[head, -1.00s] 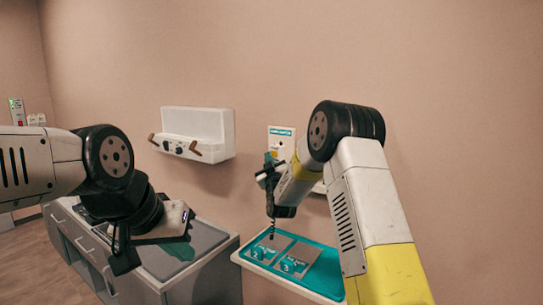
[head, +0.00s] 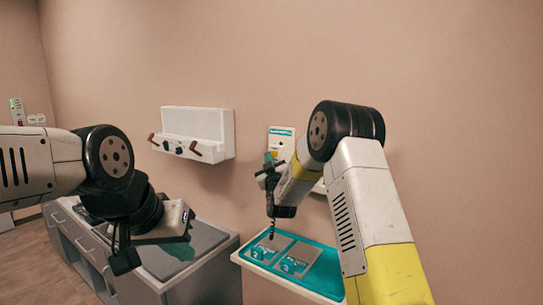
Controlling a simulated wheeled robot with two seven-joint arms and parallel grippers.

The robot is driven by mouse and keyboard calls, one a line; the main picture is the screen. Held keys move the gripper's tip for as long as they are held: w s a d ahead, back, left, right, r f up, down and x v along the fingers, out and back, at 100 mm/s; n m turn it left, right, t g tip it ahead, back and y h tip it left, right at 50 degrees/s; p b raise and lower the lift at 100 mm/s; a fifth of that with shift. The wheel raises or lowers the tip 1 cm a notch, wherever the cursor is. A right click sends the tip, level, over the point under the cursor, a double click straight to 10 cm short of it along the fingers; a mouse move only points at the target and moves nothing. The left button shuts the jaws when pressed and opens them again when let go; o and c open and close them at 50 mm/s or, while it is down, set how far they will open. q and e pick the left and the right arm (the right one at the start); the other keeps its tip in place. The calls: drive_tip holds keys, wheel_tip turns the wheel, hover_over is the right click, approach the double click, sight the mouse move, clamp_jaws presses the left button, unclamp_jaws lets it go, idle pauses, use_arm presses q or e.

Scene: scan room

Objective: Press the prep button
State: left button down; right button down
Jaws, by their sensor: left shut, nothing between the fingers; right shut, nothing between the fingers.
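A small white wall panel (head: 289,133) with a teal label hangs behind my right arm. My arm hides part of its face, and I cannot make out which part is the prep button. My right gripper (head: 272,236) is shut and empty, pointing down in front of the wall, over the teal-topped shelf (head: 322,284). I cannot tell whether its tip touches anything. My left gripper (head: 121,258) is shut and empty, at the left in front of the grey cabinet.
The grey cabinet (head: 212,240) with drawers stands against the wall at lower left. A white wall unit (head: 197,128) with two brown handles hangs above it. Numbered teal items (head: 290,266) lie on the shelf. A small panel with a green light (head: 16,106) is at far left.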

drive_tip(key=shift+w+d, duration=0.1)
drive_tip(key=shift+d, duration=0.05)
idle(0.7)
drive_tip(key=shift+w+d, duration=0.15)
drive_tip(key=shift+w, duration=0.05)
drive_tip(key=shift+w+d, duration=0.3)
drive_tip(key=shift+w, duration=0.15)
idle(0.8)
drive_tip(key=shift+s+a, duration=0.1)
drive_tip(key=shift+s, duration=0.05)
drive_tip(key=shift+s+a, duration=0.45)
drive_tip(key=shift+s, duration=0.2)
drive_tip(key=shift+s+a, duration=0.75)
drive_tip(key=shift+s, duration=0.25)
drive_tip(key=shift+s+a, duration=0.75)
drive_tip(key=shift+s, duration=0.25)
